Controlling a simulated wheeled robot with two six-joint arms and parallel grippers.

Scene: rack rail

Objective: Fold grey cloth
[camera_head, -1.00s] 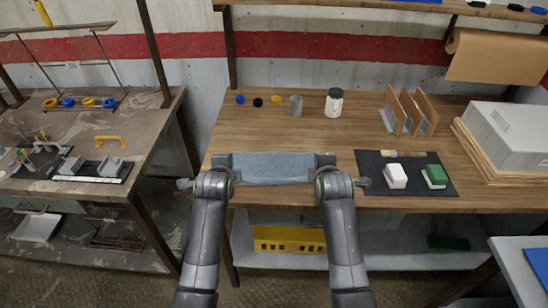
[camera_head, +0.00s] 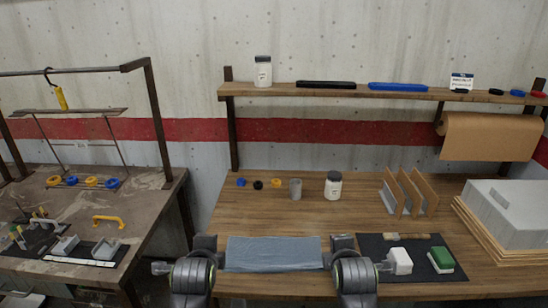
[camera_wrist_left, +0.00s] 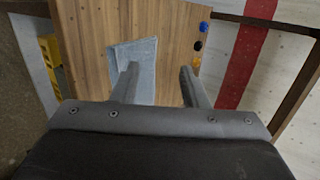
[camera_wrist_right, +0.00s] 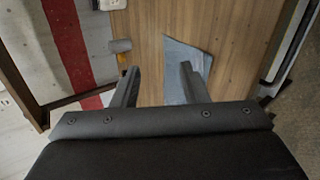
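The grey-blue cloth (camera_head: 273,254) lies on the wooden bench near its front edge, between my two grippers. It also shows in the left wrist view (camera_wrist_left: 146,72) and the right wrist view (camera_wrist_right: 174,78). My left gripper (camera_head: 206,243) is at the cloth's left end; in its wrist view the fingers (camera_wrist_left: 160,72) are apart, with cloth and bare wood between them. My right gripper (camera_head: 342,243) is at the right end; its fingers (camera_wrist_right: 158,72) are also apart over cloth and wood. I cannot tell whether any finger touches the cloth.
A dark mat (camera_head: 415,273) with a white block (camera_head: 399,261) and a green-topped block (camera_head: 440,260) lies right of the cloth. Small caps, a grey cup (camera_head: 295,188) and a white jar (camera_head: 333,186) stand behind. Bare bench lies between them and the cloth.

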